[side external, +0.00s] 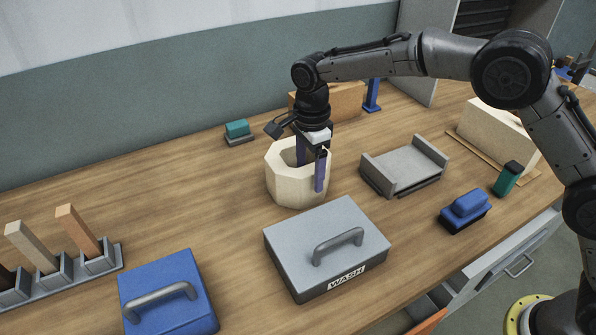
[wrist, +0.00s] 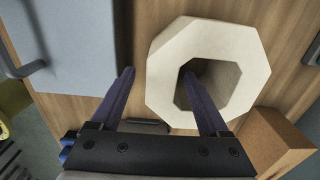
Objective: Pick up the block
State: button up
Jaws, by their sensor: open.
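The block is most likely the cream octagonal ring (side external: 284,186), which stands on the wooden bench with its hole facing up. It also shows in the wrist view (wrist: 248,53), with a dark opening. My gripper (side external: 311,177) points down at it, fingers apart. In the wrist view my gripper (wrist: 158,73) has its right finger over or in the hole and its left finger outside the ring, so the near wall lies between them. I cannot tell whether either finger touches the ring. Nothing is held.
A grey WASH box (side external: 290,260) with a handle stands close in front, and a blue handled box (side external: 190,275) front left. A grey tray (side external: 405,168) is to the right. An orange-brown block (side external: 345,100) stands behind.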

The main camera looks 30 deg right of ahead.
aim_at(309, 188)
jog(key=shift+f, duration=2.8)
grip_shut()
jog(key=shift+w+r, duration=0.25)
jog(key=shift+r, duration=0.1)
